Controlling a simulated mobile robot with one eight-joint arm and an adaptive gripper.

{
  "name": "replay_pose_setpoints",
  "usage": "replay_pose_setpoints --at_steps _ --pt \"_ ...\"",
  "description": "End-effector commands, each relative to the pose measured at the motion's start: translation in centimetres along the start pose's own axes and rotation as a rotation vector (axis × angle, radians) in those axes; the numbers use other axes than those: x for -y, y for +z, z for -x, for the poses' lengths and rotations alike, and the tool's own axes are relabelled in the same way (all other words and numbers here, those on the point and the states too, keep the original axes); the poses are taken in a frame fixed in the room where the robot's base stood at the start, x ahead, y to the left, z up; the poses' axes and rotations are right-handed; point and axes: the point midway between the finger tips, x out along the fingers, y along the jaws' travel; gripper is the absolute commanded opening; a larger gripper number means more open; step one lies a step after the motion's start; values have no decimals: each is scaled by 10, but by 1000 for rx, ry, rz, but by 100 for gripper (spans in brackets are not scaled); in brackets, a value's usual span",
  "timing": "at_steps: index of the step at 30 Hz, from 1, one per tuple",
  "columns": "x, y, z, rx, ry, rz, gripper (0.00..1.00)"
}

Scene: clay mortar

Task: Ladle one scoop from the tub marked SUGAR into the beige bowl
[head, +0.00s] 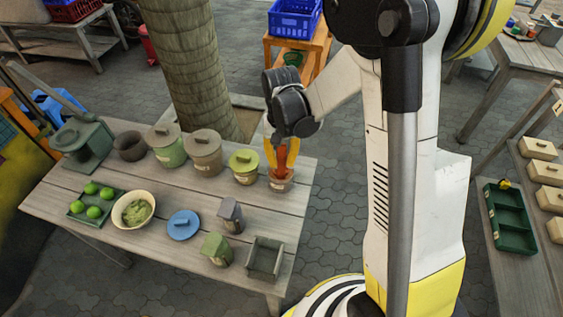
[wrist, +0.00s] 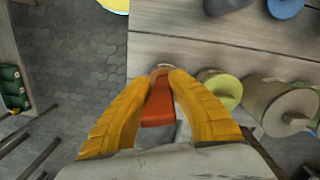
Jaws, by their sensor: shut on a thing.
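My gripper (head: 283,163) has its yellow fingers shut on an orange-red handle (wrist: 157,108), seen between them in the wrist view. The handle points down at a small brown tub (head: 281,184) at the table's back right; whatever is on its lower end is hidden. The tub carries a pale label too small to read. The beige bowl (head: 147,203) stands at the front left with a green heap inside. Lidded tubs stand in the back row: green (head: 170,152), grey-brown (head: 206,160) and one with a yellow-green lid (head: 244,173). I cannot tell which is marked SUGAR.
A blue round lid (head: 183,225), a purple-grey canister (head: 231,218), a green canister (head: 216,250) and an open grey box (head: 265,262) stand along the front. A green tray (head: 77,208) of limes, a dark pot (head: 130,147) and a green press (head: 86,145) are left. The table's right edge is close.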

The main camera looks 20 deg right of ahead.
Motion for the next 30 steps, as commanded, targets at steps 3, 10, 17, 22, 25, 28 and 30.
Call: replay_pose_setpoints --at_steps 3,10,17,22,25,28,30 --pt "0 2 21 0 0 0 0" --pt "0 4 51 0 0 0 0" --pt "0 6 72 0 0 0 0" --pt "0 6 71 0 0 0 0" --pt "0 6 70 0 0 0 0" --pt "0 6 70 0 0 0 0" --pt "0 6 70 0 0 0 0"
